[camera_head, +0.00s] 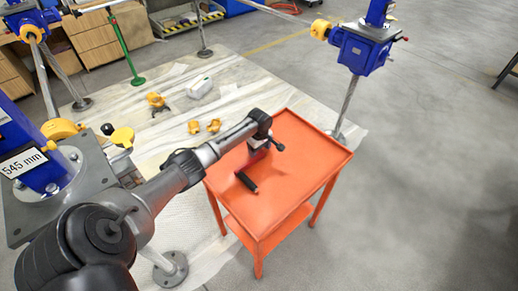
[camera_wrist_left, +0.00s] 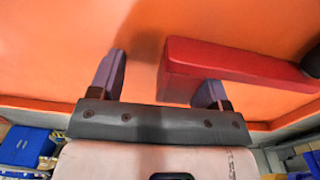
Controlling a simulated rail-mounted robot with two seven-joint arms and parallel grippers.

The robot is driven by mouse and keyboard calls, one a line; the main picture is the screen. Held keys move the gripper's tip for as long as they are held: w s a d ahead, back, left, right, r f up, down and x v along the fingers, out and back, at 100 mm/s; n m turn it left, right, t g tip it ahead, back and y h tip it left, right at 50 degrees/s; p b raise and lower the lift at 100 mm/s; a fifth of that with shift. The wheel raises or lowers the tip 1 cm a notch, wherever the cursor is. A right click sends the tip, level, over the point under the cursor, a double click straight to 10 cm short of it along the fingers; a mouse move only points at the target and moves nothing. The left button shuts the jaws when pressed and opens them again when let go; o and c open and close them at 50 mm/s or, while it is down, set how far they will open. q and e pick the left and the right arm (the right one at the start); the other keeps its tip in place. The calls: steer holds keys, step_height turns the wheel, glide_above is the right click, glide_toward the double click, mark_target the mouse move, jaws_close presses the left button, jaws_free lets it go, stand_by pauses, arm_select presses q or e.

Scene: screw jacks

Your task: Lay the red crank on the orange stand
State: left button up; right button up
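The red crank (camera_head: 258,155) appears to lie on the orange stand (camera_head: 305,165), towards the left part of its top. Its black handle (camera_head: 246,182) points to the front. In the left wrist view the crank's red bar (camera_wrist_left: 230,62) lies over the orange surface (camera_wrist_left: 60,50), with a dark part at the right edge. My left gripper (camera_wrist_left: 163,78) is open, its two fingers well apart. The right-hand finger is close beside the bar; whether it touches, I cannot tell. In the head view this gripper (camera_head: 260,143) is just over the crank, partly hiding it. My right gripper is out of view.
A blue screw jack (camera_head: 362,45) stands behind the stand, and another blue jack with a "545 mm" label (camera_head: 28,160) is at the left. Several yellow parts (camera_head: 205,126) lie on the pale floor sheet. The right part of the stand top is bare.

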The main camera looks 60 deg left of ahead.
arm_select(q)
steer(key=shift+o, duration=0.5)
steer(key=shift+s+d+f, duration=0.1)
steer(key=shift+s+f, duration=0.2)
steer(key=shift+f, duration=0.3)
steer(key=shift+s+f, duration=0.25)
steer(key=shift+f, duration=0.3)
steer(key=shift+r+p, duration=0.3)
steer(key=shift+r, duration=0.2)
steer(key=r, duration=0.1)
steer(key=r+p, duration=0.1)
steer(key=r, duration=0.1)
steer(key=r+p, duration=0.1)
steer(key=shift+s+d+r, duration=0.2)
steer(key=shift+s+r, duration=0.05)
steer(key=shift+r, duration=0.1)
step_height(320, 180, up, 10)
steer(key=w+p, duration=0.1)
steer(key=p, duration=0.1)
steer(key=shift+w+a+r, duration=0.15)
steer(key=shift+a+r, duration=0.05)
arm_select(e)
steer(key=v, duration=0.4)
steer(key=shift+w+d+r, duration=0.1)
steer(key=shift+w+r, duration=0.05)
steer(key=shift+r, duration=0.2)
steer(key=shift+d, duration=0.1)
